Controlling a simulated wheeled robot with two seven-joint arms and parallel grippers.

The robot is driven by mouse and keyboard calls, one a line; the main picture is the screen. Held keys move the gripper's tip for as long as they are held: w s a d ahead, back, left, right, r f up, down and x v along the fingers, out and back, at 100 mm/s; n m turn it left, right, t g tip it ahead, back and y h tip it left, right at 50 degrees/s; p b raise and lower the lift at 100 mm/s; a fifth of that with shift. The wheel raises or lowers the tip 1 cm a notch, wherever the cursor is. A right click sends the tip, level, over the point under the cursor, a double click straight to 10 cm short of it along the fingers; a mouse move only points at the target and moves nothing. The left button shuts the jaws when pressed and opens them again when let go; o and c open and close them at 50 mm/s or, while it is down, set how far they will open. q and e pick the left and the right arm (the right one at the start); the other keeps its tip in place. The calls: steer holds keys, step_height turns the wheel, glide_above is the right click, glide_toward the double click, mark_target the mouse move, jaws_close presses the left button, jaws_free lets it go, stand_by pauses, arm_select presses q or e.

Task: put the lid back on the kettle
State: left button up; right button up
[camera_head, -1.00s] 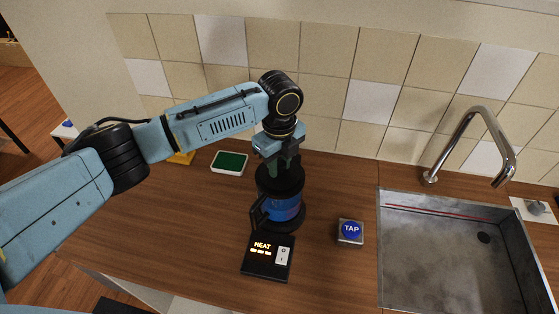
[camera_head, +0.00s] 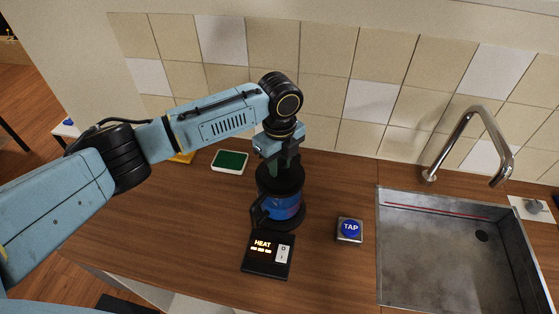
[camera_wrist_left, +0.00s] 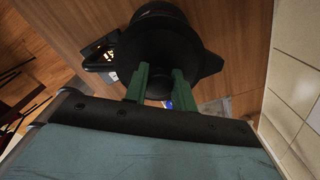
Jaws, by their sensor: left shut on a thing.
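I cannot tell whether the lid is fully seated. My right gripper is not in view.
The HEAT panel (camera_head: 267,256) with a white switch is in front of the kettle. A TAP button (camera_head: 350,229) lies to the right, beside the sink (camera_head: 440,255) and faucet (camera_head: 472,125). A green-topped white tray (camera_head: 230,161) lies behind left.

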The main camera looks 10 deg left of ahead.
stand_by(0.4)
arm_select(q)
steer(key=o, duration=1.5)
steer(key=shift+o, duration=0.2)
step_height(320, 180, up, 3)
steer(key=p, duration=0.2)
steer(key=shift+f+p, duration=0.15)
steer(key=shift+p, duration=0.2)
steer(key=shift+r, duration=2.15)
jaws_close()
